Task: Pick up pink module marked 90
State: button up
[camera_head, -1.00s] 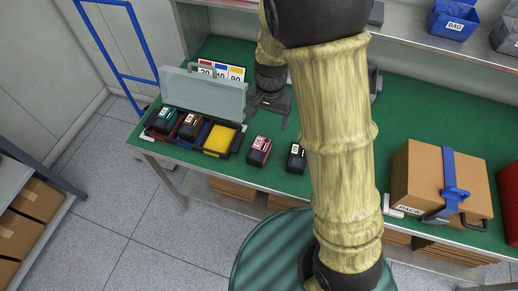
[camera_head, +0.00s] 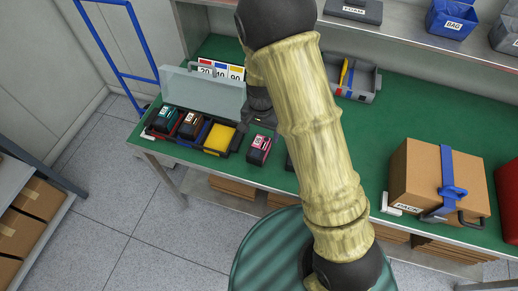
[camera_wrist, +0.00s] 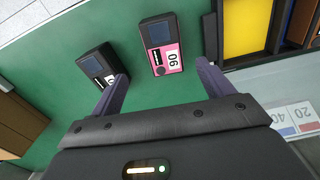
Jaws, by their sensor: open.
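The pink module marked 90 (camera_head: 259,149) lies on the green bench top, just right of the open black case (camera_head: 232,151). In the wrist view the same pink module (camera_wrist: 162,46) shows its dark screen, a round knob and a white label reading 90. My gripper (camera_wrist: 163,82) is open, and the module lies ahead of the gap between its two fingers, apart from them. A dark module (camera_wrist: 100,66) with a white label lies to the left, close to the left finger. In the head view my gripper is mostly hidden behind my arm.
A strapped carton (camera_head: 415,173) sits at the right. A grey tray (camera_head: 357,80) is behind my arm.

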aim_at(259, 146)
jog(key=shift+f, duration=2.3)
jog(key=shift+w+a+f+p, duration=0.15)
jog(key=shift+f+p, duration=0.3)
jog(key=shift+f, duration=0.85)
jog(key=shift+a+f+p, duration=0.2)
jog(key=shift+f+p, duration=0.25)
jog(key=shift+f, duration=0.85)
jog(key=c, duration=1.2)
jog(key=shift+r, duration=0.15)
